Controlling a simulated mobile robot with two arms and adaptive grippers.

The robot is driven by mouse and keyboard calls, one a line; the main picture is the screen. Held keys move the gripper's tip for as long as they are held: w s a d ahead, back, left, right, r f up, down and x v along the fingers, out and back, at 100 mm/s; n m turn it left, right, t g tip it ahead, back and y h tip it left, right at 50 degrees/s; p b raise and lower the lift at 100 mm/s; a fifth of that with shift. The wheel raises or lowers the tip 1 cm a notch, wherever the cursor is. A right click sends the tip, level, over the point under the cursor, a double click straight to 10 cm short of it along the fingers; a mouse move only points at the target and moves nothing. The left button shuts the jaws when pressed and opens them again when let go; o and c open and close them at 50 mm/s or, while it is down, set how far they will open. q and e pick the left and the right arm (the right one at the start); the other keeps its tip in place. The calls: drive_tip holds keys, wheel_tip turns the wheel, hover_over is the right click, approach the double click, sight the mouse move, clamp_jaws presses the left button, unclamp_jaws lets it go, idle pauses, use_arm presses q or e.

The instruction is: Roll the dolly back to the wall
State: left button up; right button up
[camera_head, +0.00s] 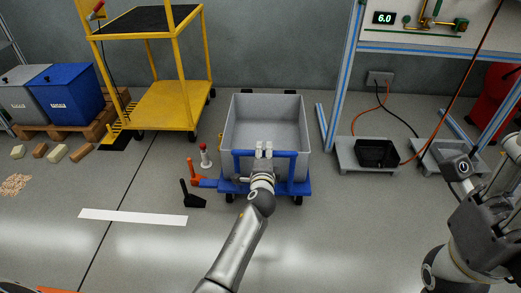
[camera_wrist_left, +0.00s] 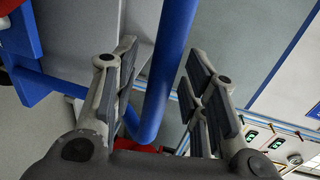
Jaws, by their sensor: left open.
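The dolly (camera_head: 299,187) has a blue base on dark wheels and carries a grey open bin (camera_head: 294,118). It stands in front of the back wall (camera_head: 290,45). A blue handle bar (camera_head: 285,154) crosses its near side. My left gripper (camera_head: 264,150) is at the bar. In the left wrist view the blue bar (camera_wrist_left: 172,60) passes between the two spread fingers of the left gripper (camera_wrist_left: 160,90), which is open around it. My right gripper (camera_head: 480,205) is at the right edge; its fingers are not clear.
A yellow cart (camera_head: 165,105) and a blue bin (camera_head: 65,92) stand at the left. A black-and-orange tool (camera_head: 192,195) and a red-topped bottle (camera_head: 205,156) are left of the dolly. A workbench post (camera_head: 344,75) stands right.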

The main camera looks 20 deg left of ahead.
use_arm(q)
drive_tip(key=shift+w, duration=0.25)
clamp_jaws()
idle(0.3)
